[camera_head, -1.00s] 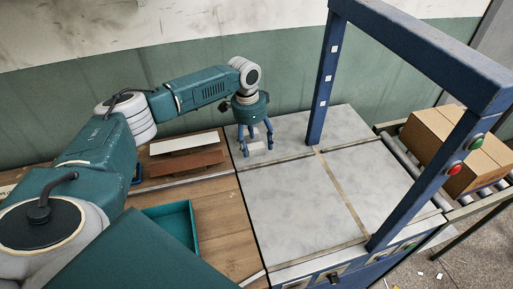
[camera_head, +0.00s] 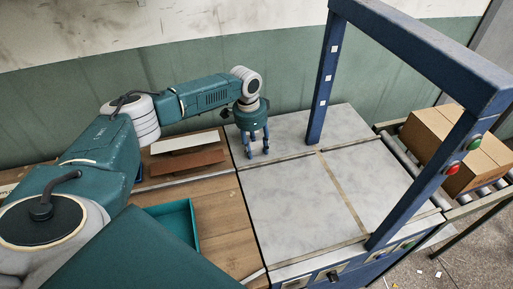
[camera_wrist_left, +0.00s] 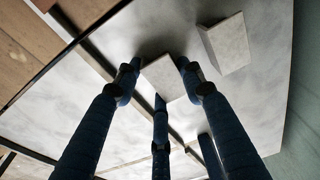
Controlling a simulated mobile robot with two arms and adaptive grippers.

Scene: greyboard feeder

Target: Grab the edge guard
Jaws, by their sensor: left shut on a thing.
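My left gripper (camera_head: 256,150) points down over the far left part of the grey marbled table (camera_head: 290,205). Its blue fingers are drawn in. In the left wrist view, the gripper (camera_wrist_left: 160,80) has its fingertips closed around a small pale grey piece (camera_wrist_left: 164,76), which looks like the edge guard. In the head view the fingers mostly hide this piece. A second pale, angled piece (camera_wrist_left: 226,45) shows beside the right finger in the wrist view. I cannot tell whether the held piece touches the table. My right gripper is not in view.
A blue frame (camera_head: 322,85) arches over the table. A wooden top with white and brown boards (camera_head: 185,163) and a teal tray (camera_head: 192,222) lies left. Cardboard boxes (camera_head: 455,145) stand on a roller conveyor at right. The table's middle is clear.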

